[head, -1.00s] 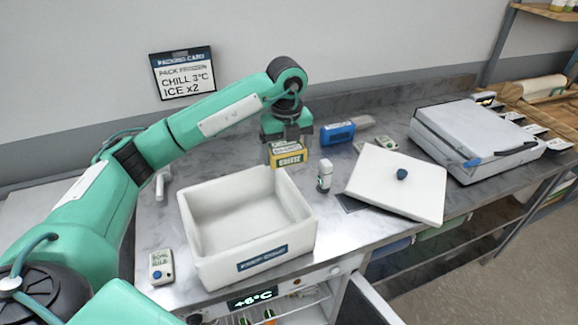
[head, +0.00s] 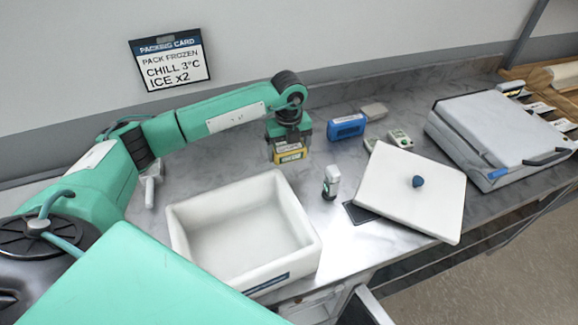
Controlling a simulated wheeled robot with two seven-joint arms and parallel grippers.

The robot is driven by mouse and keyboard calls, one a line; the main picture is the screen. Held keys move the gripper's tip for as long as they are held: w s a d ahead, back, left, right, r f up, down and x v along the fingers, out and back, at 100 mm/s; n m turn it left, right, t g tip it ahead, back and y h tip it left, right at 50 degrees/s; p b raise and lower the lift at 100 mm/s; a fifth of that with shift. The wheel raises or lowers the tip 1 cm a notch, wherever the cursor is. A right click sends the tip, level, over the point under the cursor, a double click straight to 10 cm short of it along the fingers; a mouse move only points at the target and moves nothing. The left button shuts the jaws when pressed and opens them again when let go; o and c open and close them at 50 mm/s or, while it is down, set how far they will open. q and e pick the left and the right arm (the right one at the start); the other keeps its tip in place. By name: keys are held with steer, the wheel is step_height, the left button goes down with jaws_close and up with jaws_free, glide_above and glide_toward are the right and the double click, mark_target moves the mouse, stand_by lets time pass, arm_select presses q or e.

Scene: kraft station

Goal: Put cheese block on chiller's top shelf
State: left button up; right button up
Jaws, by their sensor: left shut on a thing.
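The cheese block (head: 290,153) is a small yellow block with a label. My left gripper (head: 289,147) is shut on it and holds it above the counter, behind the white box. The chiller (head: 325,303) is under the counter at the bottom edge of the view. Only a small part of it shows, and its open door (head: 362,308) juts out to the right. Its shelves are hidden. My right gripper is not in view.
An empty white box (head: 180,238) stands open at the counter's front. A packing card (head: 170,63) hangs on the wall.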

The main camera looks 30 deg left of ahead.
arm_select(q)
glide_above(289, 179)
step_height(289, 179, down, 4)
steer(key=shift+w+f+p, duration=0.1)
steer(key=shift+f+p, duration=0.15)
steer(key=shift+p, duration=0.2)
steer(key=shift+f, duration=0.25)
step_height(289, 179, down, 4)
steer(key=shift+r+p, duration=0.1)
steer(key=shift+p, duration=0.6)
steer(key=shift+f, duration=0.25)
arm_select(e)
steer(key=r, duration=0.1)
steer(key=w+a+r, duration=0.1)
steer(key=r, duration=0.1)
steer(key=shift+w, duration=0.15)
arm_select(q)
steer(key=shift+f, duration=0.1)
steer(key=o, duration=0.9)
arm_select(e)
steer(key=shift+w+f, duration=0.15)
